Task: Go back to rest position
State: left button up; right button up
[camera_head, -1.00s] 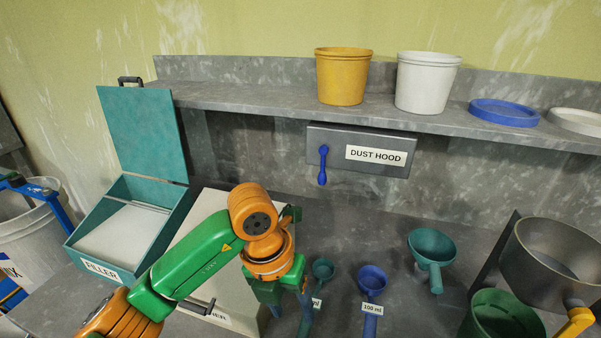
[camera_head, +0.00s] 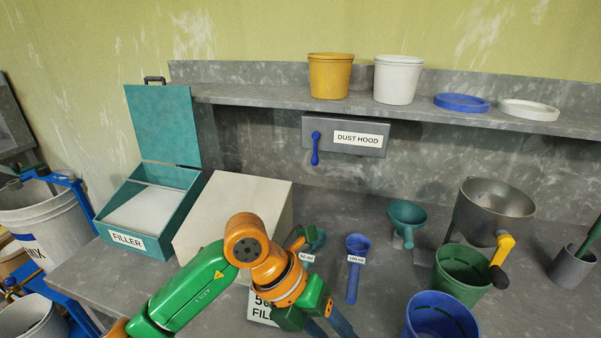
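My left arm comes in from the lower left, green and orange. Its gripper (camera_head: 326,324) is low in the middle of the view, over the front of the bench. Its fingers point down toward the bottom edge of the picture and the tips are not clearly seen, so I cannot tell whether it is open or shut. My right gripper is not in view.
A pale box (camera_head: 232,205) and the open teal FILLER bin (camera_head: 190,212) stand left. The shelf (camera_head: 260,97) holds two buckets and two lids.

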pick_arm(q)
jog(key=s+d+r+g+h, duration=0.2)
jog(key=s+d+r+h, duration=0.3)
jog(key=d+r+h, duration=0.45)
jog(key=w+a+r+n+t+h, duration=0.6)
jog(key=a+r+n+t+h, duration=0.15)
jog(key=r+n+t, duration=0.25)
jog(key=w+a+f+n+t+y, duration=0.3)
jog(key=w+a+n+t+y, duration=0.25)
jog(key=n+t+y, duration=0.35)
jog(key=w+a+f+n+t+y, duration=0.35)
jog(key=a+n+t+y, duration=0.3)
jog(key=n, duration=0.55)
jog(key=a+f+n+g+y, duration=0.3)
jog(key=a+f+y, duration=0.15)
jog(key=f, duration=0.25)
jog(key=a+f+n+g+y, duration=0.3)
jog(key=a+f+n, duration=0.15)
jog(key=f, duration=0.35)
jog(key=s+a+f+g, duration=0.3)
jog(key=s+f+g, duration=1)
jog(key=s+f, duration=0.65)
jog(key=s+f+g, duration=0.1)
jog(key=s+f, duration=0.3)
jog(key=f, duration=1)
jog(key=s+a+f+g, duration=0.1)
jog(key=s+f, duration=1)
jog(key=s, duration=0.1)
jog(key=shift+s+a, duration=0.3)
